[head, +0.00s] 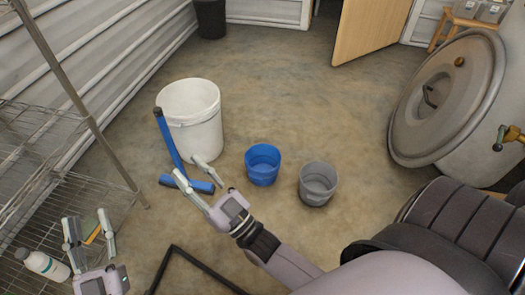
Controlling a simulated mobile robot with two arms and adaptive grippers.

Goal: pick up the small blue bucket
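The small blue bucket (263,166) stands upright on the floor near the middle of the head view, with its open top facing up. My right gripper (190,168) reaches in from the lower right. Its fingers are spread, with nothing seen between them, and point up-left, away from the blue bucket, which is to the right of them. My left gripper (87,218) is at the lower left in front of the wire shelf. Its two fingers are apart and point upward; nothing appears held.
A grey bucket (318,184) stands just right of the blue one. A large white bucket (190,118) and a blue T-shaped tool (172,142) are to the left. A wire shelf (70,185) borders the left. A big round-lidded vessel (447,98) stands right.

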